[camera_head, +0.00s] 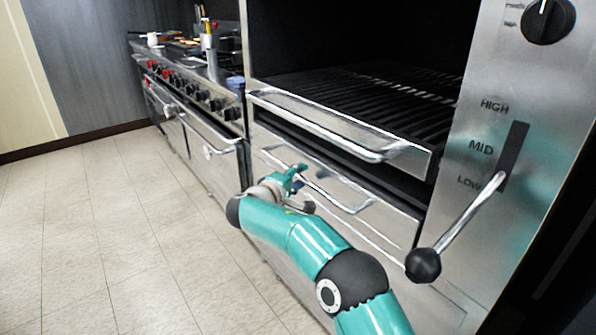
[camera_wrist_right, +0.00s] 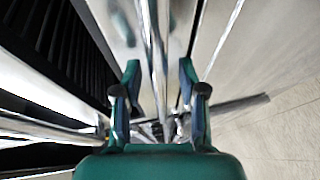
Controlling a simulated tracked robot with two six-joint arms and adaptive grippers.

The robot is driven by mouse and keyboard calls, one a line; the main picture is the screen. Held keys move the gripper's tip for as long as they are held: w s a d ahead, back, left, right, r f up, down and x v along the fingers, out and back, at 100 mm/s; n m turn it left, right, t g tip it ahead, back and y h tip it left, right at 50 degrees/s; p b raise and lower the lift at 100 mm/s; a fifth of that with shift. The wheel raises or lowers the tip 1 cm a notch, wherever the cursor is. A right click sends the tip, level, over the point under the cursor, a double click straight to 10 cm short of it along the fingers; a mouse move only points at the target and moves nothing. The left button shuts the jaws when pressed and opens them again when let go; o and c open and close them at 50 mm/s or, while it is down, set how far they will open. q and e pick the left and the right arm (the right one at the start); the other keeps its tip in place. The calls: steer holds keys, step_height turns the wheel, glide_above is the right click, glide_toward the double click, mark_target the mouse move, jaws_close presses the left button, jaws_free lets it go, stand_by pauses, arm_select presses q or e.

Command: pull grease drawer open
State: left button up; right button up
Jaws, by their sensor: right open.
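The broiler's steel front has an upper bar handle (camera_head: 335,128) under the grate and a lower drawer (camera_head: 385,220) with its own bar handle (camera_head: 345,203). The lower one appears to be the grease drawer and looks shut. My right gripper (camera_head: 294,177) is at the left part of the lower handle and hides some of it. In the right wrist view, my right gripper (camera_wrist_right: 160,80) has its fingers apart, with a steel bar (camera_wrist_right: 152,45) running between them. I cannot tell whether the fingers touch the bar. My left gripper is not in view.
A black-knobbed lever (camera_head: 423,265) sticks out at the right beside the HIGH, MID and LOW marks. A stove (camera_head: 205,95) with knobs and oven handles stands to the left. The black grate (camera_head: 375,95) lies above the drawers. The tiled floor (camera_head: 110,220) at left is clear.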

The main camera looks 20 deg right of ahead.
steer(key=shift+w+d+f, duration=0.1)
jaws_close()
steer(key=shift+f, duration=0.1)
stand_by(0.4)
